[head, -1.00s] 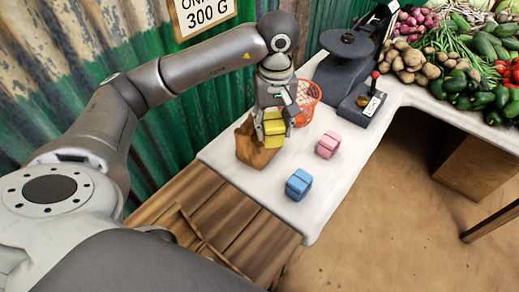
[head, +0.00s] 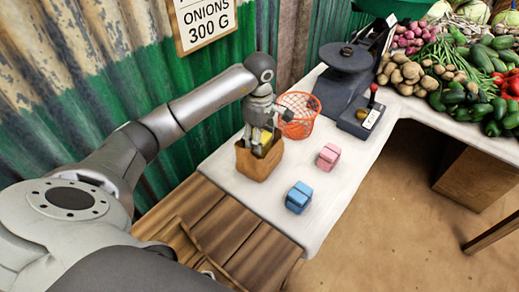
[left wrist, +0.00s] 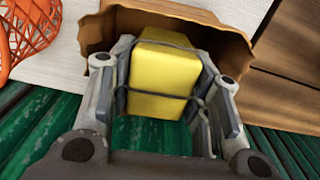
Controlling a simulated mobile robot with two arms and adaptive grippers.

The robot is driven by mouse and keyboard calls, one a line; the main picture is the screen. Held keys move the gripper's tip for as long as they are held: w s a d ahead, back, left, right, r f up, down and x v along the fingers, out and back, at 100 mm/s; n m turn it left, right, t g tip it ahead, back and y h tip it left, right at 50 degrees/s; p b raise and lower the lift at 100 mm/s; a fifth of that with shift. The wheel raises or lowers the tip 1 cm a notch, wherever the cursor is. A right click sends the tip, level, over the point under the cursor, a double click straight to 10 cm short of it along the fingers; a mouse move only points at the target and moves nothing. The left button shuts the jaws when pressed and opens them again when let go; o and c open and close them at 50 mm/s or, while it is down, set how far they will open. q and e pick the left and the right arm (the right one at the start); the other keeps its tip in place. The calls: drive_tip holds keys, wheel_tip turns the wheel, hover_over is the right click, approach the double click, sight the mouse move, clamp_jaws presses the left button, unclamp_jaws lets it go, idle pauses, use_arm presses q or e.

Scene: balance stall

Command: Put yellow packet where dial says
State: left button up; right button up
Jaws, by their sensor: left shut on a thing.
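The yellow packet (left wrist: 165,75), tied with dark string, is between the fingers of my left gripper (head: 262,143), which is shut on it. In the left wrist view the gripper (left wrist: 165,90) has a finger on each side of the packet. The brown paper bag (head: 258,165) stands on the white counter; the packet and fingertips are at its open mouth, partly inside. The bag's rim (left wrist: 95,32) shows behind the packet in the left wrist view. The dark scale (head: 345,75) stands at the back; I cannot read its dial. My right gripper is not in view.
An orange basket (head: 300,114) stands just right of the bag. A pink packet (head: 328,156) and a blue packet (head: 299,197) lie on the white counter (head: 333,190). A sign (head: 206,22) reads "ONIONS 300 G". Vegetables (head: 470,75) fill the right counter.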

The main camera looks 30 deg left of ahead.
use_arm(q)
drive_tip(key=shift+f, duration=2.85)
drive_tip(key=shift+f, duration=0.1)
drive_tip(key=o, duration=1.3)
drive_tip(key=shift+c, duration=0.2)
wheel_tip(320, 180, up, 12)
drive_tip(key=shift+r+b, duration=0.15)
drive_tip(key=shift+b, duration=0.25)
